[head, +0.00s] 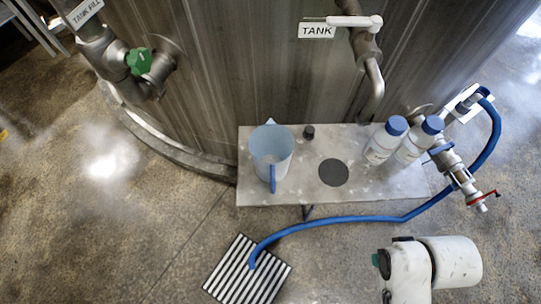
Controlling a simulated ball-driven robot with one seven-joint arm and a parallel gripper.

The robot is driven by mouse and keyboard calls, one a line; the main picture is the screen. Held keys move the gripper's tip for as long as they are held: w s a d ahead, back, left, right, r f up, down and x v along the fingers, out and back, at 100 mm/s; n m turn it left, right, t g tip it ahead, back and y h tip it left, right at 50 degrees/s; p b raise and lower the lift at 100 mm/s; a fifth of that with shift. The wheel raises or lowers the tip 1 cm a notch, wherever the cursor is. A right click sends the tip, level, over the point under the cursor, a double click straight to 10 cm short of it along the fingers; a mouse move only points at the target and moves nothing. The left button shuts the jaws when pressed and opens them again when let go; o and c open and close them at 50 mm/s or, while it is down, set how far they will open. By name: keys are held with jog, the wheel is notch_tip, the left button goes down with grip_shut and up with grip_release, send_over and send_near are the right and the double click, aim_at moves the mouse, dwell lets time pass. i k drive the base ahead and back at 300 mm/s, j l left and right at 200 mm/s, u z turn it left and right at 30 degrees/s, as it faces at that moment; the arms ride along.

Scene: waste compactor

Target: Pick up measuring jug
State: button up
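The measuring jug (271,150) stands upright on the left part of a grey metal shelf (300,192) in front of the tank. It is pale and translucent, with its spout at the back and its blue handle toward me. Nothing touches it. White links of my own arm show at the bottom right, well apart from the jug. My gripper is not in view.
Two white bottles with blue caps (384,143) stand at the shelf's right, below a tap pipe (373,90). A small dark knob (308,132) is beside the jug. A blue hose (350,218) runs past the shelf front to a floor drain (240,280). Left floor is clear.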

aim_at(272, 138)
jog(key=i+j, duration=0.1)
jog(key=j, duration=0.4)
jog(key=i+j, duration=0.15)
jog(key=j, duration=0.3)
jog(key=i+j, duration=0.1)
jog(key=j, duration=0.4)
jog(key=i+j+z, duration=0.1)
jog(key=j, duration=0.4)
